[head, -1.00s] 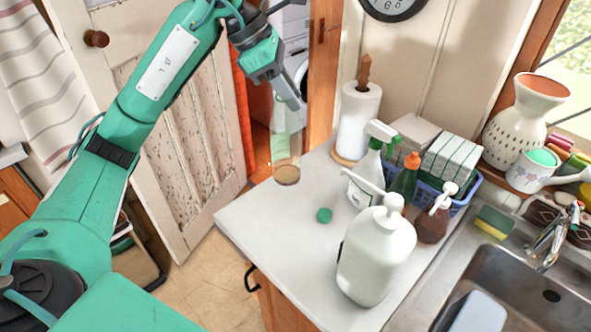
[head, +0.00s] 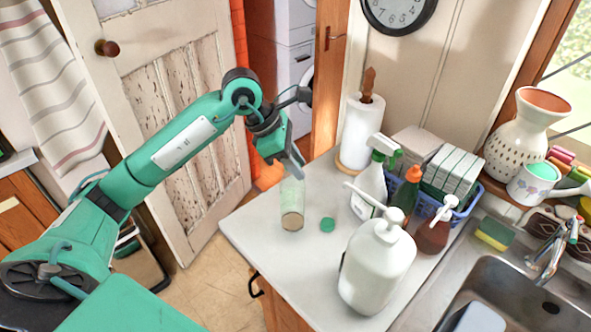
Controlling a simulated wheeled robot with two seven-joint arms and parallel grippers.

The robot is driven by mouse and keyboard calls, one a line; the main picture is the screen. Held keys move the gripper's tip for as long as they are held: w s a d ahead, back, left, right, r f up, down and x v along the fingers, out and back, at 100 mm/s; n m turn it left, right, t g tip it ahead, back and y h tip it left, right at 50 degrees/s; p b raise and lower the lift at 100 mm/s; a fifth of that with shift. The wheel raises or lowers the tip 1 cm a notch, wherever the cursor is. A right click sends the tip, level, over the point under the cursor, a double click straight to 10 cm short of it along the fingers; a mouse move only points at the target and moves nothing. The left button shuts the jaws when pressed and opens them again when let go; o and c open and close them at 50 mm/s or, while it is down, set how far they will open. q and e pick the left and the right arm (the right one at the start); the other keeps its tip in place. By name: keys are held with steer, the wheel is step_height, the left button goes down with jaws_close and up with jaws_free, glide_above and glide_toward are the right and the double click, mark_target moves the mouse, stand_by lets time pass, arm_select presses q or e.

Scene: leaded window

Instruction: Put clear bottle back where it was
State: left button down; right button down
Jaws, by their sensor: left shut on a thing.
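The clear bottle (head: 292,203) is see-through, with a brownish base, and shows over the left part of the light grey counter (head: 330,262). My left gripper (head: 290,168) is shut on the upper end of the bottle, which it partly hides. The bottle is close to upright, its base tipped slightly toward the camera. I cannot tell whether the base touches the counter. My right gripper is not in view.
A small green disc (head: 327,225) lies just right of the bottle. A large white pump bottle (head: 376,265), a spray bottle (head: 369,188), a paper towel roll (head: 360,132) and a blue basket (head: 462,212) stand farther right. The counter's front left is clear.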

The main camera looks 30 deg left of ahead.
mark_target(292, 196)
arm_select(q)
step_height(292, 196, down, 3)
steer(key=shift+r+p, duration=0.15)
steer(key=shift+p, duration=0.15)
steer(key=shift+f, duration=0.3)
steer(key=c, duration=1.1)
jaws_free()
steer(key=shift+r, duration=0.1)
